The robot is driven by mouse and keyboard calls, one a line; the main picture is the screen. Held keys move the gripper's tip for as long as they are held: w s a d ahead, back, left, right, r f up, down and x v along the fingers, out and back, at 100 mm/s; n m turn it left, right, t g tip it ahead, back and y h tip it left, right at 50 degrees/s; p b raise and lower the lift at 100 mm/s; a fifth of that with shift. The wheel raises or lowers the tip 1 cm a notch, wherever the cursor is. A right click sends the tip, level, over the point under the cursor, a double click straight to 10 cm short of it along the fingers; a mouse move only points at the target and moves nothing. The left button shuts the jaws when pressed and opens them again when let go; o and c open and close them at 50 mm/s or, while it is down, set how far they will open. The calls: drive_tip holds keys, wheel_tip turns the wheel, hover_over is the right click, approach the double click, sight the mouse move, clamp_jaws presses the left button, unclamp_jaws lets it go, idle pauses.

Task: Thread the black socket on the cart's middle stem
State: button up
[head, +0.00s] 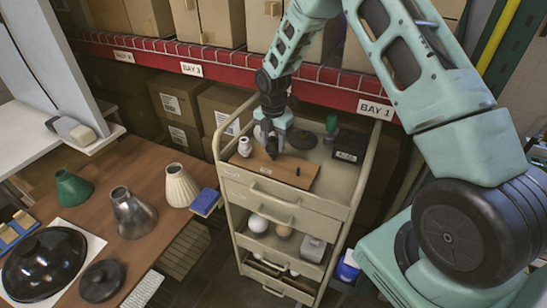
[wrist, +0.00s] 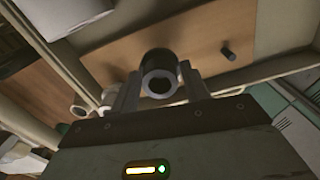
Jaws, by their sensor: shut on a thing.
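My gripper (head: 271,140) reaches down over the cart's top and is shut on the black socket (head: 272,151). In the wrist view the black socket (wrist: 158,72) sits between the two fingers (wrist: 160,88), with its round opening facing the camera. Below it is the wooden board (head: 258,167) on the cart (head: 345,184). A short dark stem (head: 297,171) stands bare on the right of the board; it also shows in the wrist view (wrist: 228,50). A white socket (head: 244,147) stands at the board's left. The middle stem is hidden behind the socket and gripper; I cannot tell whether they touch.
A green-topped bottle (head: 331,124), a black box (head: 349,146) and a dark disc (head: 302,139) stand behind the board. The brown table (head: 150,232) at left holds lampshades. A red shelf beam (head: 225,65) crosses behind the cart.

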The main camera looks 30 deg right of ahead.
drive_tip(key=shift+f, duration=0.35)
idle(0.8)
drive_tip(key=shift+o, duration=1.3)
drive_tip(key=c, duration=0.3)
drive_tip(key=shift+c, duration=0.2)
drive_tip(key=shift+s+f+b, duration=0.15)
drive_tip(key=shift+f+b, duration=0.15)
drive_tip(key=m, duration=0.3)
drive_tip(key=shift+f+b, duration=0.1)
drive_tip(key=shift+b, duration=0.2)
drive_tip(key=m, duration=0.4)
